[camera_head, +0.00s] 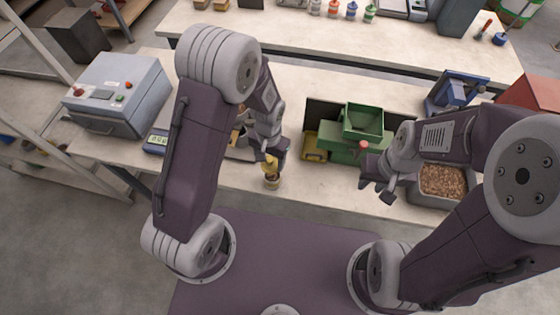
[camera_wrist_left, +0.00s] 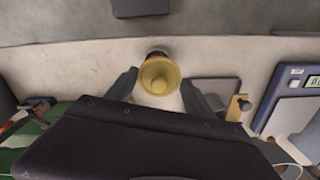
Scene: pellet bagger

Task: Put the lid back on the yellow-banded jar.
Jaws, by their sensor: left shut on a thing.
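My left gripper (camera_head: 271,160) is over the near edge of the bench, shut on a yellow lid-like piece (camera_head: 271,168). The small jar (camera_head: 272,183) stands upright on the bench directly below it. In the left wrist view, the round yellow piece (camera_wrist_left: 158,75) with a raised middle lies between the fingers of my left gripper (camera_wrist_left: 160,92). I cannot tell whether the lid touches the jar's rim, and the jar is largely hidden there. My right gripper (camera_head: 376,187) hangs open and empty at the front edge, right of the jar.
A green hopper machine (camera_head: 360,122) stands right of the jar, with a yellow box (camera_head: 314,148) at its left. A tray of brown pellets (camera_head: 443,181) is at the right. A grey machine (camera_head: 118,92) and a scale (camera_head: 156,139) are at the left.

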